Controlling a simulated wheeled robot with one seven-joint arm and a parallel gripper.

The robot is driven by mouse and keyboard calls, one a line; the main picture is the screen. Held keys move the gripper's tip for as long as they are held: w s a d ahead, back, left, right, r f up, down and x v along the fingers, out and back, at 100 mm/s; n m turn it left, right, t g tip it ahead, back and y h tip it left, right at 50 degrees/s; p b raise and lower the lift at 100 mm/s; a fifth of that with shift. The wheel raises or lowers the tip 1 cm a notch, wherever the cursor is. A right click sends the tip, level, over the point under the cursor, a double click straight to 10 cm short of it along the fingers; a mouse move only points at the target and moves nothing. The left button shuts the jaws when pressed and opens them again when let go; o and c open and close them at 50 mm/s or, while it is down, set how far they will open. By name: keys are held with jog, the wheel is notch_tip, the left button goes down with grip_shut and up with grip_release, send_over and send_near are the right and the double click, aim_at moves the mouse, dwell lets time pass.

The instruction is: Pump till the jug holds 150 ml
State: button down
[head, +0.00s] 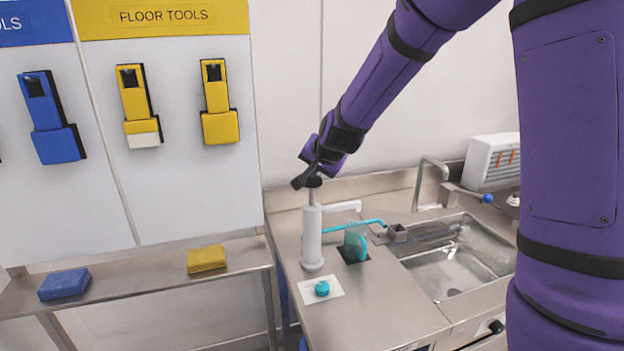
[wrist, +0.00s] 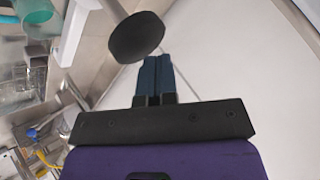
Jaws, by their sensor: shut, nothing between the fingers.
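The pump (head: 312,238) is a pale grey upright cylinder with a side spout, standing on the steel counter. Its rod is raised and topped by a round black knob (wrist: 136,37). The jug (head: 356,246) is a teal, see-through vessel on a dark square pad right of the pump; its level and marks are too small to read. My gripper (head: 304,179) is at the height of the knob. In the wrist view, its dark blue fingers (wrist: 153,60) are shut and empty, with tips close beside the knob; I cannot tell whether they touch.
A teal cap (head: 322,288) lies on a white card in front of the pump. A sink (head: 460,262) with a tap is at the right. Blue (head: 64,284) and yellow (head: 206,259) blocks lie on the left shelf.

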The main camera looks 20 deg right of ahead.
jog(key=shift+r, duration=0.5)
jog(key=shift+a+r, duration=0.15)
jog(key=shift+r, duration=2.35)
jog(key=s+d+r+n+g, duration=0.1)
jog(key=s+d+r+n, duration=0.1)
jog(key=s, duration=1)
jog(key=s+d+r+n+g, duration=0.1)
jog(key=s+d+r+n, duration=0.1)
jog(key=s, duration=1.1)
jog(key=s+d+r+n+g+h, duration=0.1)
jog(key=s+d+r+n+g, duration=0.1)
jog(key=s, duration=1)
jog(key=shift+s+d+n, duration=0.2)
jog(key=shift+d+n, duration=0.1)
jog(key=shift+n, duration=0.6)
